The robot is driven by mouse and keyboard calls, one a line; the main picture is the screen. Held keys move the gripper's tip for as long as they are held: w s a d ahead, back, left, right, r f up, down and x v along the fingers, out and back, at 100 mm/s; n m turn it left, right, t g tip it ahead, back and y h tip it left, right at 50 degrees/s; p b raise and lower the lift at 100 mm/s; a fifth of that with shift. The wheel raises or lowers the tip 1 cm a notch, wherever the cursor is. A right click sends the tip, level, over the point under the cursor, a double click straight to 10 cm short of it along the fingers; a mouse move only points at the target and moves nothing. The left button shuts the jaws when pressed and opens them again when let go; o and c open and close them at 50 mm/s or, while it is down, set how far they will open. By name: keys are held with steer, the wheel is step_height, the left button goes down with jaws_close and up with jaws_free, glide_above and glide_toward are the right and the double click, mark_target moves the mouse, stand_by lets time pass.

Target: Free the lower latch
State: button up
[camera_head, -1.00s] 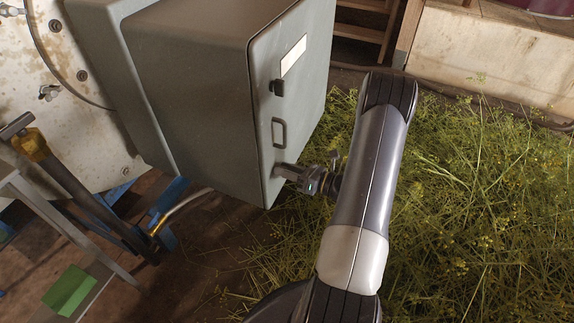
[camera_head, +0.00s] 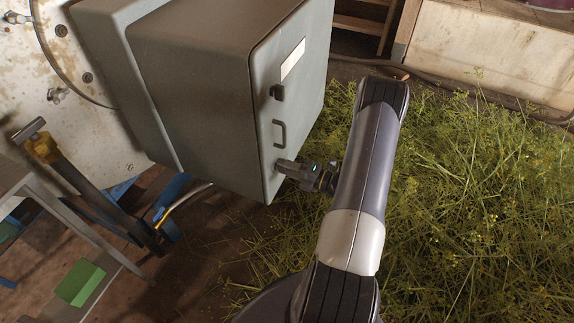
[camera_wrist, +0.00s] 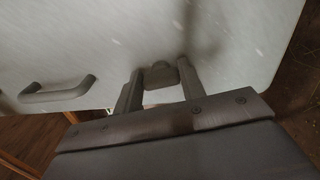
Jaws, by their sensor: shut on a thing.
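The grey cabinet (camera_head: 200,105) shows its door (camera_head: 300,105) on its right side. An upper dark latch (camera_head: 277,92) sits on the door's edge, with a bar handle (camera_head: 280,133) below it. The lower latch is hidden behind my gripper (camera_head: 281,167) in the head view. In the wrist view the lower latch (camera_wrist: 160,75) is a small dark knob between the two fingers of my gripper, which is shut on it. The door handle (camera_wrist: 57,90) shows to the left there. The door looks closed against the cabinet body.
Cut yellow-green herbs (camera_head: 450,190) cover the ground to the right. A pale wooden box (camera_head: 480,55) stands behind. At left are a stained pale panel (camera_head: 70,100), a yellow-and-dark tool (camera_head: 45,150), a hose (camera_head: 180,200) and a metal frame (camera_head: 85,235) with a green block (camera_head: 80,284).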

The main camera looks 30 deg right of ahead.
steer(key=shift+m, duration=1.2)
steer(key=shift+o, duration=0.2)
steer(key=shift+f+p, duration=0.1)
steer(key=shift+p, duration=0.2)
steer(key=o, duration=1)
steer(key=shift+c, duration=0.2)
steer(key=v, duration=1)
steer(key=shift+s+d, duration=0.25)
steer(key=shift+s, duration=0.1)
